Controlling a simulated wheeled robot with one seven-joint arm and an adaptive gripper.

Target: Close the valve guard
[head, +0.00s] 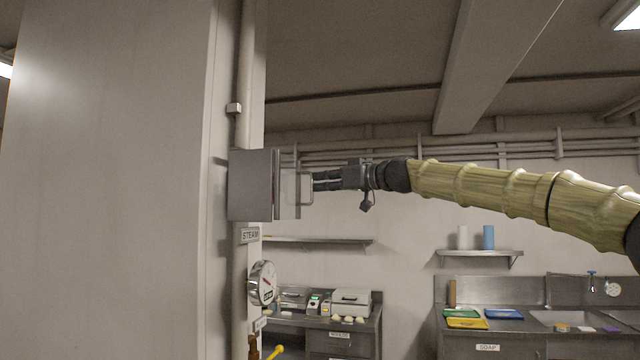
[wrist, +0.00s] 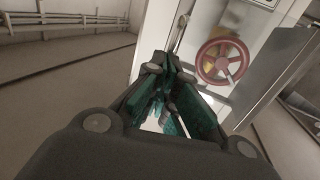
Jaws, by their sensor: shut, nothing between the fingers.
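The valve guard (head: 289,190) shows in the head view as a pale, see-through panel standing out to the right of a grey metal box (head: 250,185) on the column. A thin upright handle (head: 311,188) is at its right edge. Its exact angle is hard to tell. My gripper (head: 315,181) is shut and empty, with its fingertips at or very near this handle; contact cannot be made out. In the wrist view a red valve wheel (wrist: 222,62) sits against a pale backing, right of my gripper (wrist: 168,66). The wheel is hidden in the head view.
Below the box are a STEAM sign (head: 250,235), a round gauge (head: 262,283) and a yellow lever (head: 275,351). A broad pale wall panel (head: 110,180) fills the left. Shelves and counters (head: 490,325) stand farther back. The air right of the box, below my arm, looks clear.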

